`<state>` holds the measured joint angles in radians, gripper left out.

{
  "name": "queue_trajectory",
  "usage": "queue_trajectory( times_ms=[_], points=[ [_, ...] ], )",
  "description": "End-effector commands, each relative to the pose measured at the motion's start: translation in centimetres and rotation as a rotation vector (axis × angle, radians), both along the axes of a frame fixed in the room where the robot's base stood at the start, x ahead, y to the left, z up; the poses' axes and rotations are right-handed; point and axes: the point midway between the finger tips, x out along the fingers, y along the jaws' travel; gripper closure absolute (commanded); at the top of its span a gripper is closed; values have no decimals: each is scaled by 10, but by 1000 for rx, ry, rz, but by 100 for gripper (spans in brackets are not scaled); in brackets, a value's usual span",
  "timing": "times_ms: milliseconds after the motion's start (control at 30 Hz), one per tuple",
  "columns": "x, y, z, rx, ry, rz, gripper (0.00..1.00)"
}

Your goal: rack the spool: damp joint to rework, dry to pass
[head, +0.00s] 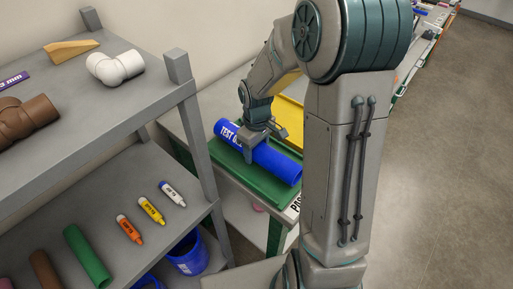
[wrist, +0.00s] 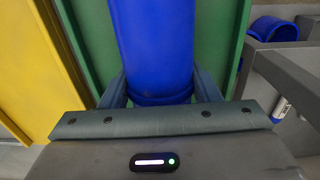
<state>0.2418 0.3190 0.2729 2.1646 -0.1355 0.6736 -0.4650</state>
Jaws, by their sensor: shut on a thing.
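The spool is a blue pipe (head: 277,163) with white lettering starting "TEST" near its left end. My gripper (head: 258,138) is shut around its middle from above. The spool lies along the green tray (head: 232,160), at or just above its floor; I cannot tell if it touches. In the wrist view the blue pipe (wrist: 152,45) runs between my two fingers (wrist: 160,88), with a ring-like edge near them. No dampness can be made out on it. The yellow tray (head: 289,112) lies behind the green one, and left of it in the wrist view (wrist: 35,75).
A grey shelf rack (head: 120,60) stands at left, close to the trays. It holds a white fitting (head: 115,67), brown pipe (head: 25,118), several markers (head: 151,210) and a green pipe (head: 87,255). A blue bucket (head: 188,255) sits below. Floor (head: 440,160) at right is clear.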

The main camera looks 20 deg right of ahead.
Motion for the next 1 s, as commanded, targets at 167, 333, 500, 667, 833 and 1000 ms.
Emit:
queue_trajectory(
  times_ms=[167,333,500,667,833,1000],
  points=[
    [0,0,0,0,-1,0,77],
    [0,0,0,0,-1,0,77],
    [0,0,-1,0,-1,0,77],
    [0,0,-3,0,-1,0,77],
    [0,0,-5,0,-1,0,77],
    [0,0,-6,0,-1,0,77]
  ],
)
